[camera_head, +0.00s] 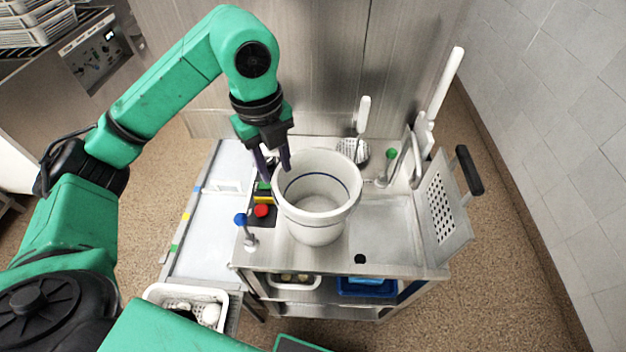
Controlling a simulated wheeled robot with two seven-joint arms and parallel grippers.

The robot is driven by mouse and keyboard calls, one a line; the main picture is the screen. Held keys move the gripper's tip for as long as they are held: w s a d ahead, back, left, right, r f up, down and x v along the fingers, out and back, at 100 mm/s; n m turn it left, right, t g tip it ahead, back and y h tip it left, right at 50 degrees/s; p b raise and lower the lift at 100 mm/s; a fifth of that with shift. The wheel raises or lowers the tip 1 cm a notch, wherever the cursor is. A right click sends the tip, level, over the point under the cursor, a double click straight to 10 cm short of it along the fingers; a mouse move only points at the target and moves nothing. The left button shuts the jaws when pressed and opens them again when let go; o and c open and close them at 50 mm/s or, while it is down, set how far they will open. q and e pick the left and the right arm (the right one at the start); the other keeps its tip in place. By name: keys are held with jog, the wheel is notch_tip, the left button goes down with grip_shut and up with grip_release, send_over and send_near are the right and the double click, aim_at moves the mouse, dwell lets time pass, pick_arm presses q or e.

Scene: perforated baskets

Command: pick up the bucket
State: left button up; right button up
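A white bucket (316,224) with a thick rim and a dark blue line inside stands upright on the metal counter, left of the sink. It looks empty. My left gripper (273,172) comes in from the upper left, with its fingers pointing down at the bucket's back left rim. The two dark fingers are apart and hold nothing that I can see. Whether a finger touches the rim, I cannot tell. My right gripper is not in view.
A sink (385,240) lies right of the bucket, with a perforated metal basket (441,207) with a black handle at its right edge. A blue-topped tap (241,220) stands at the front left. A white board (210,230) lies left. A wall stands behind.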

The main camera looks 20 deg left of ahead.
pick_arm(q)
jog(key=p, duration=0.2)
send_near(287, 214)
jog(key=shift+s+d+f, duration=0.1)
jog(key=shift+s+f, duration=0.3)
jog(key=shift+f, duration=0.1)
jog(key=f+p, duration=0.1)
jog(key=f, duration=0.2)
jog(key=w+f+p, duration=0.1)
jog(key=f, duration=0.2)
jog(key=shift+w+f, duration=0.2)
jog(key=shift+f, duration=0.35)
grip_shut()
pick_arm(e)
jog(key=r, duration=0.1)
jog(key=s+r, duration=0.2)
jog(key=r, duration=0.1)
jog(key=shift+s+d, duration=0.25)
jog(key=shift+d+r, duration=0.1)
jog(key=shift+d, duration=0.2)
